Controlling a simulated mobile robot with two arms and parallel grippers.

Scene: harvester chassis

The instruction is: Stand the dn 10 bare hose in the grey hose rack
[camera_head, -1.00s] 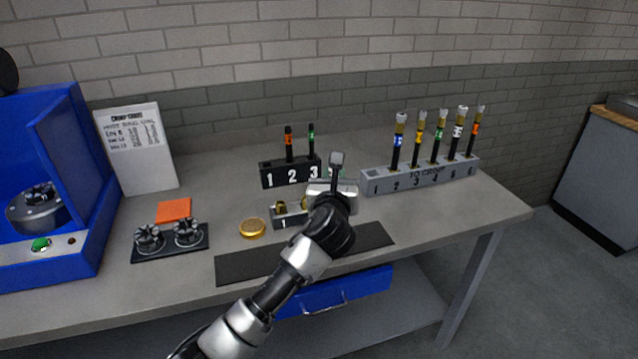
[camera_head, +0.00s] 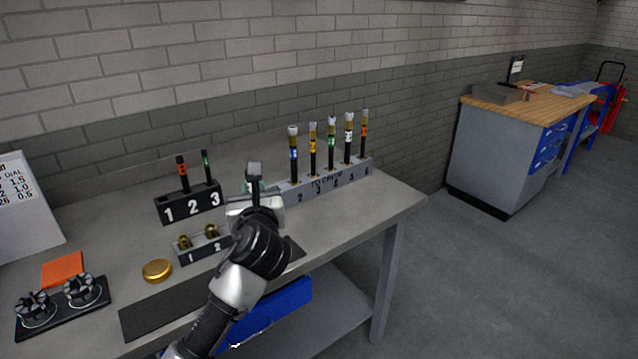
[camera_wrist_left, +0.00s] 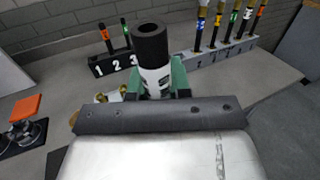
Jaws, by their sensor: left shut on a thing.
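My left gripper (camera_head: 255,188) is shut on a short black hose with a white, dark-marked band. The hose (camera_wrist_left: 152,45) stands upright between green finger pads in the left wrist view, open end up. I cannot read the band. The grey rack marked TO CRIMP (camera_head: 313,197) is behind and right of the gripper, apart from the hose in the wrist view. It holds several hoses with coloured bands and pale tops. Its left end is partly hidden by my gripper. My right gripper is not in view.
A black rack numbered 1 2 3 (camera_head: 190,205) holds two banded hoses. A small grey block (camera_head: 203,247) holds brass fittings. A gold disc (camera_head: 157,271), a black mat (camera_head: 165,310), black knobbed parts (camera_head: 82,290) and an orange square (camera_head: 63,269) lie on the bench. The bench's right end is clear.

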